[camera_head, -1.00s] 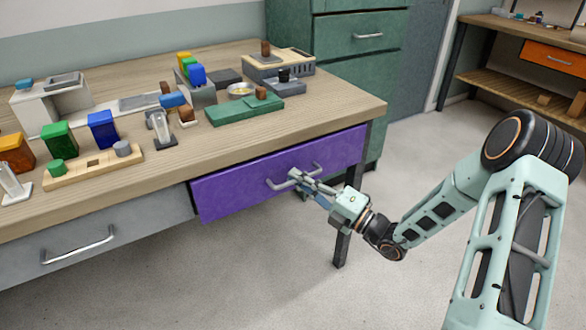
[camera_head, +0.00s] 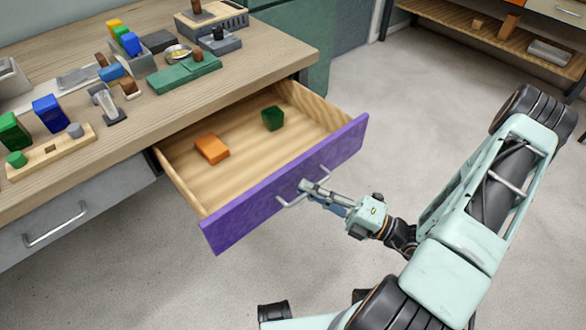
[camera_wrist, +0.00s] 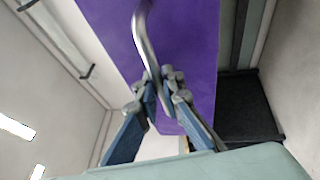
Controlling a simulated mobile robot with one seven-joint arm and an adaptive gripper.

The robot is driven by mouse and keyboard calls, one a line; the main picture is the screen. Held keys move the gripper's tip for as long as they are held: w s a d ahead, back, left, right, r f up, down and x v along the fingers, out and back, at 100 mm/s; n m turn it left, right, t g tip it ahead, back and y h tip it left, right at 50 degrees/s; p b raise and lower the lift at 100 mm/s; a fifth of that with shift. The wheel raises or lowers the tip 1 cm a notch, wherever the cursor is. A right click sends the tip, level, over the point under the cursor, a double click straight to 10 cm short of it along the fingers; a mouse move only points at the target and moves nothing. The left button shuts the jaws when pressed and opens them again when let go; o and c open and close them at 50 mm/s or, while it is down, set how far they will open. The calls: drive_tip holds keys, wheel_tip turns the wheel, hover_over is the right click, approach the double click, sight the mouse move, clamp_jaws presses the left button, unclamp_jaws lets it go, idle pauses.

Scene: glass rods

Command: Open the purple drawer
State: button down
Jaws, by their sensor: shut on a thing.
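The purple drawer (camera_head: 285,190) is pulled well out from under the wooden table in the head view. Its wooden inside shows, with an orange block (camera_head: 212,149) and a dark green block (camera_head: 272,118) lying in it. My gripper (camera_head: 305,190) is in front of the drawer's face, shut on its silver bar handle (camera_head: 289,203). In the wrist view the fingers (camera_wrist: 158,95) close around the handle (camera_wrist: 146,45), with the purple face (camera_wrist: 190,50) behind it. Part of the handle is hidden by the fingers.
The wooden table (camera_head: 200,100) carries several blocks, a green base (camera_head: 185,74) and other small apparatus. A grey drawer (camera_head: 85,210) at the left is shut. Grey floor lies open in front of the purple drawer. A shelf bench (camera_head: 490,35) stands at the back right.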

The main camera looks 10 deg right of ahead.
drive_tip(key=shift+s+d+p, duration=0.2)
drive_tip(key=shift+s+d, duration=0.6)
drive_tip(key=shift+s, duration=0.35)
drive_tip(key=shift+s+d+p, duration=0.15)
drive_tip(key=shift+s+d, duration=0.6)
drive_tip(key=shift+s, duration=0.35)
drive_tip(key=c, duration=2.3)
unclamp_jaws()
drive_tip(key=v, duration=1.2)
